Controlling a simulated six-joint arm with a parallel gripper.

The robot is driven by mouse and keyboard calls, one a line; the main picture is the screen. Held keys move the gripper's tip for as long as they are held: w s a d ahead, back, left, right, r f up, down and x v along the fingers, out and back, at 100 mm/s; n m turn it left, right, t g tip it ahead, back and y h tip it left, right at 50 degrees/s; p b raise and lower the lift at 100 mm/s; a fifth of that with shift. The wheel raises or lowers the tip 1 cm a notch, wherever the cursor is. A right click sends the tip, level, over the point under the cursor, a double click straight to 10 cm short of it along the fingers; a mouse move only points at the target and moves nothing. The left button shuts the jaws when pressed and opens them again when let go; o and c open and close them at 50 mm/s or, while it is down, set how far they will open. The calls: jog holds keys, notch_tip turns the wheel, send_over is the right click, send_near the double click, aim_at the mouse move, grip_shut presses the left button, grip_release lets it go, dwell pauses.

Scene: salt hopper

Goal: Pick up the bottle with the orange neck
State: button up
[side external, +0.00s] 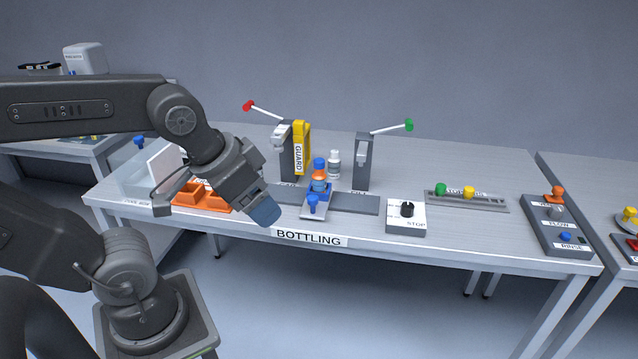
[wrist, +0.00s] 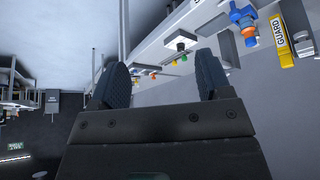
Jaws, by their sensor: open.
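The bottle with the orange neck (side external: 319,176) stands on a blue-edged slide on the bottling bench, with blue parts above and below the orange. Its orange part also shows at the upper right of the wrist view (wrist: 249,32). A blue knob (side external: 313,202) is in front of it and partly covers the slide. My gripper (side external: 264,211) is to the left of the bottle in the side view, near the front edge of the bench, apart from it. In the wrist view my gripper (wrist: 162,82) has its two fingers wide apart with nothing between them.
A yellow guard (side external: 301,148) stands left of the bottle, and a grey post with a green-tipped lever (side external: 363,160) stands to its right. A white bottle (side external: 334,165) is close behind. An orange tray (side external: 190,194) lies left.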

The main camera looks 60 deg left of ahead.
jog(key=w+a+r+n+g, duration=0.1)
jog(key=w+a+r+n, duration=0.2)
jog(key=w, duration=0.6)
jog(key=n+g+y, duration=0.1)
jog(key=n+g, duration=0.3)
jog(key=n, duration=0.2)
send_over(319, 170)
notch_tip(319, 170, down, 7)
jog(key=shift+f, duration=0.1)
jog(key=f, duration=0.8)
jog(key=w+a+f, duration=0.1)
jog(key=f, duration=0.4)
jog(key=c, duration=1)
